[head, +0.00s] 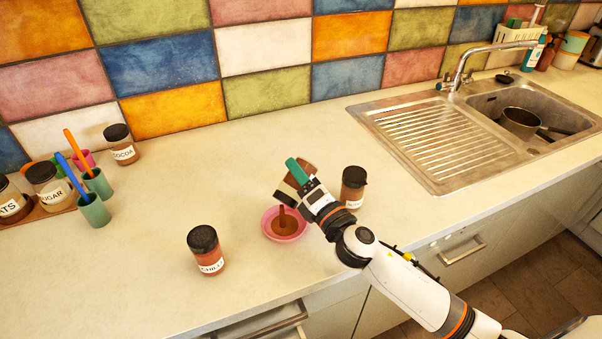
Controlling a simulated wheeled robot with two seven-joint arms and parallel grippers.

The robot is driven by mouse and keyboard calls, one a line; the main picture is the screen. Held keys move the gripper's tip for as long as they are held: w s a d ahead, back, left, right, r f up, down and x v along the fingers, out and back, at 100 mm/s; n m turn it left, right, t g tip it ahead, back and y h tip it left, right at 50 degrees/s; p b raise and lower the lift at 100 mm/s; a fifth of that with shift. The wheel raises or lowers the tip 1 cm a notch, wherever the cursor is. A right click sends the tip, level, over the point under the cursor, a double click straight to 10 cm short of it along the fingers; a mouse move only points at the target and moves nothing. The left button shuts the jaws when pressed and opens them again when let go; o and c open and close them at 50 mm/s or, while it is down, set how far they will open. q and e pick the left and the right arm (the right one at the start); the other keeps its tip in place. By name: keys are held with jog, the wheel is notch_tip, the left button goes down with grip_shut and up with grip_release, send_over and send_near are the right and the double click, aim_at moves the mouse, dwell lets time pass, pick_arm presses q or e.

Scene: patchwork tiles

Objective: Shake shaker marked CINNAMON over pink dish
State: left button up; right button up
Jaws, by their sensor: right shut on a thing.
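My right gripper (300,180) is shut on a shaker (309,165) with a brown body and dark lid. It holds the shaker tipped, lid down and to the left, above the pink dish (269,232). The gripper hides most of the shaker, and I cannot read its label. The pink dish stands on the counter with brown powder in it. A brown streak runs between the lid and the powder. My left gripper is not in view.
A jar labelled CHILI (207,252) stands left of the dish. Another dark-lidded jar (353,186) stands just right of my gripper. A COCOA jar (121,146), cups and other jars are at far left. The sink (480,115) is at right. The counter's middle left is clear.

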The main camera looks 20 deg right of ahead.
aim_at(301, 164)
notch_tip(301, 164, up, 3)
jog(key=shift+s+r+p, duration=0.1)
jog(key=shift+p, duration=1.1)
notch_tip(301, 164, down, 3)
jog(key=b, duration=0.3)
notch_tip(301, 164, up, 3)
jog(key=p, duration=0.3)
notch_tip(301, 164, down, 3)
jog(key=b, duration=0.3)
jog(key=shift+f, duration=0.2)
jog(key=shift+r, duration=0.15)
jog(key=shift+r+p, duration=0.2)
jog(key=shift+p, duration=0.45)
jog(key=shift+r+m+g+h+p, duration=0.2)
jog(key=shift+m+g+p, duration=0.15)
jog(key=shift+m+p, duration=1.05)
jog(key=shift+r+m+g+h+p, duration=0.1)
jog(key=shift+r+m+g+p, duration=0.45)
jog(key=shift+p, duration=1.45)
jog(key=shift+f+m+g+h+p, duration=0.1)
jog(key=shift+m+g+p, duration=0.1)
jog(key=shift+m+p, duration=1.3)
